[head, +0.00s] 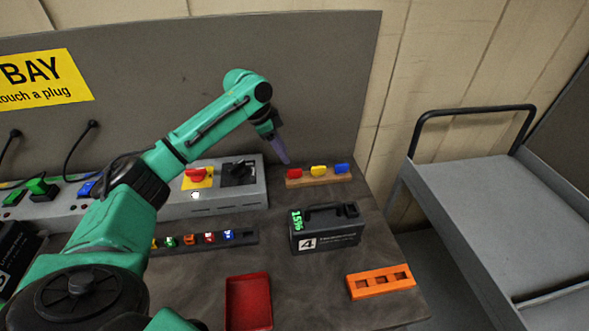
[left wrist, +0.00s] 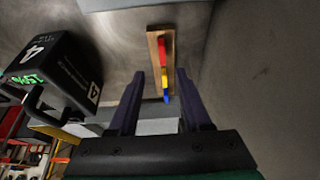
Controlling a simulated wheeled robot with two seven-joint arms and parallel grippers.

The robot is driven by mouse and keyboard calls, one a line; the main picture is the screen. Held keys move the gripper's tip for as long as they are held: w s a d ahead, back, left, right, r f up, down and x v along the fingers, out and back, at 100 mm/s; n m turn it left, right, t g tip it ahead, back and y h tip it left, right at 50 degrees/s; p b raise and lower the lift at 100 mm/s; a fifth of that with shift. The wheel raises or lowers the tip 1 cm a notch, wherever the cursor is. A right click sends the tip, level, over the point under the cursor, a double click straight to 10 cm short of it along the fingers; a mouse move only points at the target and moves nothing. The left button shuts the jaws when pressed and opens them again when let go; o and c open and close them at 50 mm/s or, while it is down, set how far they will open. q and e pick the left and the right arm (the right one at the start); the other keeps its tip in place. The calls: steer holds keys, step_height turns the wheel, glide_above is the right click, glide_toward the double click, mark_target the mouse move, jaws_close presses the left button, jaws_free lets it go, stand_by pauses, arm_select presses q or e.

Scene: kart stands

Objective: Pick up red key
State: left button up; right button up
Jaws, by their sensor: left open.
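The red key (head: 295,172) sits in a wooden holder (head: 318,180) at the back right of the table, left of a yellow key (head: 319,171) and a blue key (head: 342,169). In the left wrist view the red key (left wrist: 162,52) is at the far end of the row, beyond the fingertips. My left gripper (head: 285,160) is close to the red key's end of the holder in the head view. In the left wrist view its two fingers (left wrist: 160,92) are spread apart, with nothing seen held between them. My right gripper is not in view.
A black battery box marked 4 (head: 326,230) stands in front of the holder. A grey switch panel (head: 230,200) lies to the left. A red tray (head: 249,300) and an orange block with slots (head: 380,282) lie nearer. A grey cart (head: 490,200) stands at right.

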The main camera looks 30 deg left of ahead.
mark_target(294, 170)
arm_select(q)
steer(key=p+x, duration=0.2)
steer(key=x, duration=0.5)
steer(key=shift+w+f, duration=0.15)
steer(key=shift+w, duration=0.05)
steer(key=shift+f, duration=0.25)
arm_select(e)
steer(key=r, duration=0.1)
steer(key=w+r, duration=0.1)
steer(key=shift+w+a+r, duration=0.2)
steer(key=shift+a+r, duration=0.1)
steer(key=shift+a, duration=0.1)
arm_select(q)
jaws_close()
